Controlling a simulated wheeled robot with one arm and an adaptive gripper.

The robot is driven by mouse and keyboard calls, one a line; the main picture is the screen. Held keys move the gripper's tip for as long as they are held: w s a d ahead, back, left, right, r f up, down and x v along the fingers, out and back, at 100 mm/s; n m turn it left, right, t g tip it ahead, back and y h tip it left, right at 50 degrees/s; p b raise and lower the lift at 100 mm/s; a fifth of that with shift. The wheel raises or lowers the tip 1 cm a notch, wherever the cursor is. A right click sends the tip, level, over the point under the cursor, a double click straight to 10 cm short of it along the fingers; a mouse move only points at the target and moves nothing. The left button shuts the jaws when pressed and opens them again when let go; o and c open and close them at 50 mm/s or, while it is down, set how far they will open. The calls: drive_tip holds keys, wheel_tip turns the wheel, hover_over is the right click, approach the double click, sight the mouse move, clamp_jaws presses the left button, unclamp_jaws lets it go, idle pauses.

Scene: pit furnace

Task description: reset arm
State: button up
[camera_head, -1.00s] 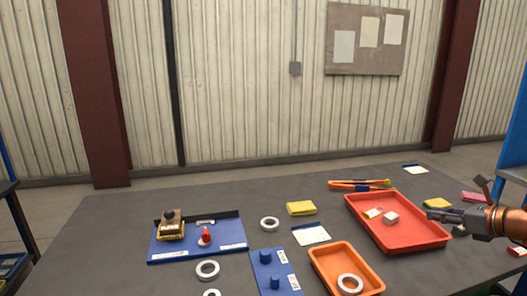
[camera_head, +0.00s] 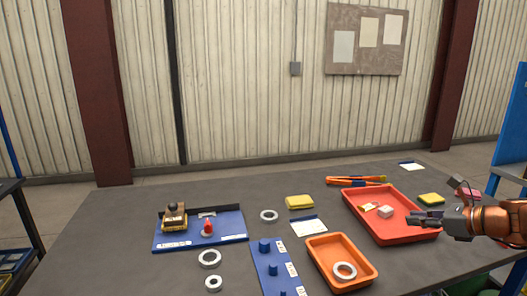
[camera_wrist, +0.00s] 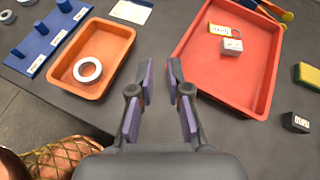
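My gripper (camera_head: 427,220) reaches in from the right edge over the right part of the table (camera_head: 120,245). In the wrist view my gripper (camera_wrist: 161,85) shows two fingers apart with nothing between them. It hangs above the grey tabletop between the orange tray (camera_wrist: 131,49) and the red tray (camera_wrist: 186,55). In the head view its tips overlap the right front part of the red tray (camera_head: 408,238). My arm's orange wrist section extends to the right edge; the rest of the arm is out of view.
The orange tray (camera_head: 367,268) holds a white ring (camera_head: 345,271). The red tray holds a small white box (camera_head: 385,211) and a yellow tag. A blue pegboard (camera_head: 263,262), a blue fixture (camera_head: 176,242), loose rings and yellow sponges lie around. Bare tabletop is at left.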

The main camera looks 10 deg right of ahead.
drive_tip(key=s+a+f+n+g, duration=0.25)
drive_tip(key=s+a+n, duration=0.2)
drive_tip(key=a, duration=0.45)
drive_tip(key=s+a+f+n+g, duration=0.25)
drive_tip(key=a+n, duration=0.25)
drive_tip(key=a, duration=0.3)
drive_tip(key=s+a+f+n+g, duration=0.2)
drive_tip(key=s+a+n+g, duration=0.25)
drive_tip(key=a, duration=0.45)
drive_tip(key=s+f+n+g+h, duration=0.25)
drive_tip(key=s+n, duration=0.45)
drive_tip(key=s, duration=0.4)
drive_tip(key=s+f+n+g+h, duration=0.1)
drive_tip(key=s+f+n+h, duration=0.25)
drive_tip(key=s+n, duration=0.6)
wheel_tip(320, 180, down, 11)
drive_tip(key=m+b, duration=0.2)
drive_tip(key=b, duration=0.8)
wheel_tip(320, 180, up, 23)
drive_tip(key=p, duration=2.1)
drive_tip(key=shift+s+a, duration=0.25)
drive_tip(key=shift+s, duration=0.1)
